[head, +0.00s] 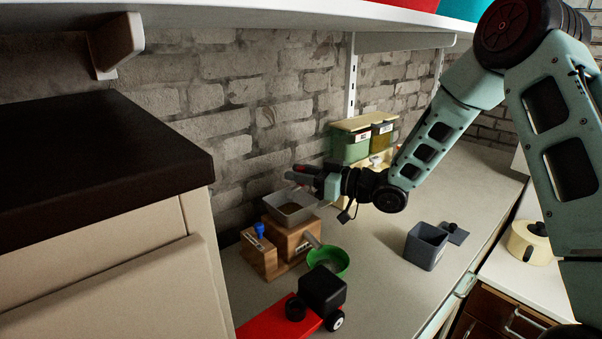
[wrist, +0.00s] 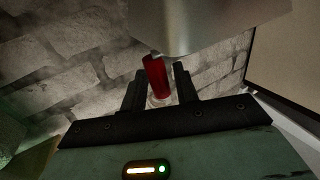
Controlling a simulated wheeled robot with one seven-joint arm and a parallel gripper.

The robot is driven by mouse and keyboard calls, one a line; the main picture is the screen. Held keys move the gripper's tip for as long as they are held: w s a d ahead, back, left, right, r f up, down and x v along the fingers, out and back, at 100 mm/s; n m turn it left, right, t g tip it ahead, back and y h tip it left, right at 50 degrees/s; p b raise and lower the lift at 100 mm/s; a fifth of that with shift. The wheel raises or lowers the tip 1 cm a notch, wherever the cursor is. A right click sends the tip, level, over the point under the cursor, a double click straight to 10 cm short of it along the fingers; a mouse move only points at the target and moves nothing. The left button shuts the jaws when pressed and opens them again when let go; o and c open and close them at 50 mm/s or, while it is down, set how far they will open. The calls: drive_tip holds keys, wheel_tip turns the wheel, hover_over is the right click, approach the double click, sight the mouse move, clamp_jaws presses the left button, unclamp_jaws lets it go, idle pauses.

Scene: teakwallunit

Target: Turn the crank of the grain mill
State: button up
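The grain mill has a wooden body (head: 290,240) and a grey metal hopper (head: 291,214), and stands on the counter by the brick wall. My gripper (head: 308,178) is just above and behind the hopper. In the wrist view, a red upright handle (wrist: 156,78), seemingly the crank's knob, stands between the two dark fingers of my gripper (wrist: 160,72). A gap shows between the handle and the right finger, so the fingers are open around it. The hopper's underside or side (wrist: 205,25) fills the top of the wrist view. The crank arm is mostly hidden.
A green bowl (head: 330,263) sits at the mill's front. A red toy truck (head: 275,322) with a black block stands nearer. A grey open box (head: 425,246) is to the right. Green and yellow containers (head: 350,146) stand behind. A dark-topped cabinet (head: 95,165) blocks the left.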

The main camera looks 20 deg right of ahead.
clamp_jaws()
drive_tip(key=g, duration=0.1)
drive_tip(key=n+g+y, duration=0.1)
drive_tip(key=n+y, duration=0.1)
drive_tip(key=shift+w+a+r+g+p, duration=0.1)
drive_tip(key=shift+w+a+g+p, duration=0.15)
drive_tip(key=shift+w+g+p, duration=0.15)
drive_tip(key=shift+a+n+g+y, duration=0.15)
drive_tip(key=shift+n+g+y, duration=0.25)
drive_tip(key=shift+n+g, duration=0.25)
drive_tip(key=shift+o, duration=1.6)
unclamp_jaws()
